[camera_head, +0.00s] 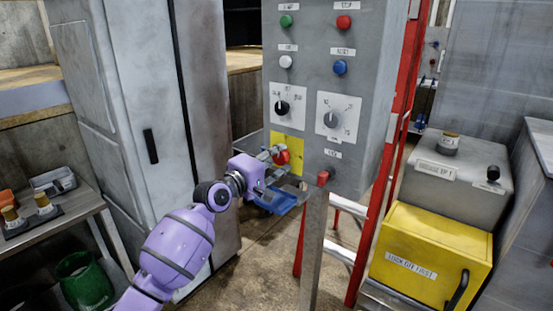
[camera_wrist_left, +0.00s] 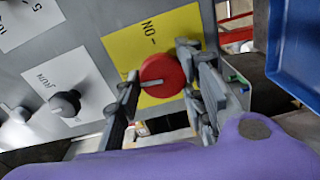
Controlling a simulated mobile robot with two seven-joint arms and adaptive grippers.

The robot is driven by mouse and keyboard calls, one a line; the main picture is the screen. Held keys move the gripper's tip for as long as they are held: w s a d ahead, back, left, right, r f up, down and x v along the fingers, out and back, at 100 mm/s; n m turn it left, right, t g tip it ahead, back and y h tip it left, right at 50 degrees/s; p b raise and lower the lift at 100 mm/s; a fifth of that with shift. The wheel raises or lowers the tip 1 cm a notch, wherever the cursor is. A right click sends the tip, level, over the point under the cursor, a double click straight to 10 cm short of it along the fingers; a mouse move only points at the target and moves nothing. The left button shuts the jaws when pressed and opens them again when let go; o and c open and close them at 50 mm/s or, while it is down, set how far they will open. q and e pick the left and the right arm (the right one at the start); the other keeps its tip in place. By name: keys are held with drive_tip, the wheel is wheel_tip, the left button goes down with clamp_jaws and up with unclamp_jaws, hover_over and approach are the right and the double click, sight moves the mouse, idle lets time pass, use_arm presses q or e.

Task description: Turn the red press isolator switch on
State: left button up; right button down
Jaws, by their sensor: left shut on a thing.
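The red press isolator switch (camera_head: 282,157) is a round red knob on a yellow plate (camera_head: 295,144), low on the left of the grey control panel. My left gripper (camera_head: 275,156) is at the knob, its arm coming in from the lower left. In the left wrist view, the red knob (camera_wrist_left: 162,76) sits between the two fingers of the left gripper (camera_wrist_left: 160,85), which are shut on it. A pale line on the knob's face lies roughly level in that view. The word "ON" shows on the yellow plate (camera_wrist_left: 120,48). My right gripper is in neither view.
Above the switch are black (camera_head: 282,107) and grey (camera_head: 331,119) selector knobs and several coloured buttons. A small red part (camera_head: 323,177) is at the panel's lower edge. A blue tray (camera_head: 275,203) is behind the gripper. A yellow box (camera_head: 430,255) stands at right.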

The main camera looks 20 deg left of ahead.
use_arm(q)
drive_tip(key=m, duration=0.4)
drive_tip(key=shift+r, duration=0.25)
drive_tip(key=m, duration=0.4)
drive_tip(key=shift+d, duration=0.15)
drive_tip(key=m, duration=0.7)
drive_tip(key=shift+d+f+m, duration=0.1)
drive_tip(key=shift+f+m, duration=0.05)
drive_tip(key=shift+m, duration=0.25)
drive_tip(key=shift+m+p, duration=0.3)
drive_tip(key=shift+m, duration=0.1)
drive_tip(key=shift+f, duration=0.15)
drive_tip(key=o, duration=1.1)
drive_tip(key=shift+s+d, duration=0.1)
drive_tip(key=shift+d, duration=0.05)
